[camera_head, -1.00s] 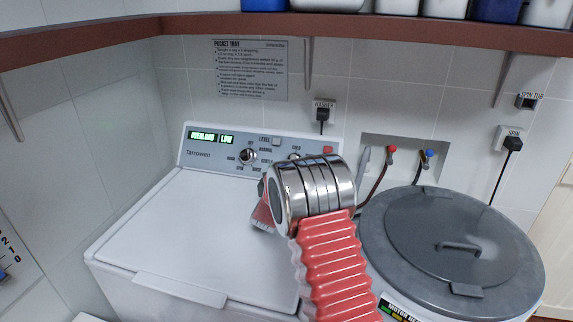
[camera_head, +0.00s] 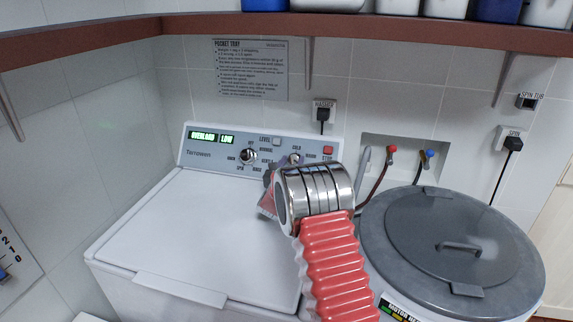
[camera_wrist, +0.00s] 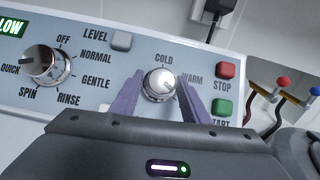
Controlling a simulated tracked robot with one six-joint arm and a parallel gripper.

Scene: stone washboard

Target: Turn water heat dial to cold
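The water heat dial (camera_wrist: 160,84) is a round chrome knob on the washer's grey control panel, with COLD marked above it and WARM to its right. It also shows in the head view (camera_head: 294,158), just above my wrist. Its pointer direction is too small to tell. In the wrist view my gripper (camera_wrist: 159,80) has its two purple fingers spread, one on each side of the dial. The fingertips reach about the level of the dial; I cannot tell whether either touches it. In the head view the gripper is mostly hidden behind my metal wrist.
A larger mode dial (camera_wrist: 48,65) and a LEVEL button (camera_wrist: 121,41) lie left of the fingers. A red STOP button (camera_wrist: 227,70) and a green start button (camera_wrist: 222,106) lie right. The spin tub lid (camera_head: 450,240) stands right of the washer (camera_head: 180,235). A shelf (camera_head: 110,32) runs above.

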